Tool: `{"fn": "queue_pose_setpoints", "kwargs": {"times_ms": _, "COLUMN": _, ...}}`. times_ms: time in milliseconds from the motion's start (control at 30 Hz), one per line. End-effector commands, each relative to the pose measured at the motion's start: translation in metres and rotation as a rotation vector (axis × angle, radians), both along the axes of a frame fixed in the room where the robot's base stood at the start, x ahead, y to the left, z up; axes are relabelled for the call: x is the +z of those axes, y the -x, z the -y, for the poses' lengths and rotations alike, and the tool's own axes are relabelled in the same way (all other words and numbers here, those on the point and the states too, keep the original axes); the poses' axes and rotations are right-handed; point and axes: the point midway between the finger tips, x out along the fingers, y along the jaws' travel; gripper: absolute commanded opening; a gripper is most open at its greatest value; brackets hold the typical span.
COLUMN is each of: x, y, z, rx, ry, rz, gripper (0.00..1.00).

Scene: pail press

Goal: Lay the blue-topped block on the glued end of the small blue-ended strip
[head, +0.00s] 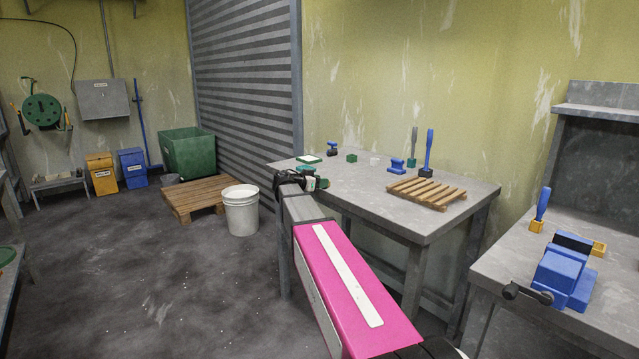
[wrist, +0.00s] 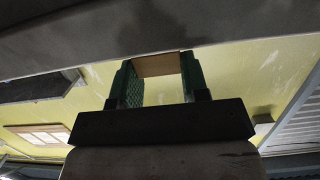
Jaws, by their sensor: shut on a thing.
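My gripper (head: 313,181) is over the left end of the grey table, low near its top. In the wrist view its two green fingers (wrist: 160,84) are shut on a tan, wood-coloured block (wrist: 157,66). A small pale patch shows between the fingers in the head view. No blue top can be made out on the held block. I cannot tell whether the block touches the table. I cannot make out the small blue-ended strip or its glue; my gripper and arm hide part of the table's left end.
On the table (head: 385,220) stand a green-edged white pad (head: 309,159), a green block (head: 352,158), a white cup-like thing (head: 375,161), a blue tool (head: 397,166), brushes and a slatted wooden rack (head: 427,194). A white pail (head: 241,212) stands on the floor. A blue vise (head: 562,273) is at right.

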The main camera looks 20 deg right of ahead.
Motion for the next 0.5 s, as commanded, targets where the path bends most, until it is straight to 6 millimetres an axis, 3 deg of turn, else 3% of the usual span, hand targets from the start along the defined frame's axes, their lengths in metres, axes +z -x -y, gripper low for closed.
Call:
{"fn": "queue_pose_setpoints", "kwargs": {"times_ms": 133, "x": -0.0023, "y": 0.0000, "z": -0.0001, "rx": 0.000, "ry": 0.000, "rz": -0.001, "gripper": 0.20}}
{"fn": "queue_pose_setpoints", "kwargs": {"times_ms": 167, "x": -0.0023, "y": 0.0000, "z": -0.0001, "rx": 0.000, "ry": 0.000, "rz": -0.001, "gripper": 0.48}}
{"fn": "queue_pose_setpoints", "kwargs": {"times_ms": 200, "x": -0.0021, "y": 0.0000, "z": -0.0001, "rx": 0.000, "ry": 0.000, "rz": 0.000, "gripper": 0.61}}
{"fn": "queue_pose_setpoints", "kwargs": {"times_ms": 233, "x": -0.0021, "y": 0.0000, "z": -0.0001, "rx": 0.000, "ry": 0.000, "rz": 0.000, "gripper": 0.67}}
{"fn": "queue_pose_setpoints", "kwargs": {"times_ms": 500, "x": -0.0017, "y": 0.0000, "z": 0.0000, "rx": 0.000, "ry": 0.000, "rz": 0.000, "gripper": 0.67}}
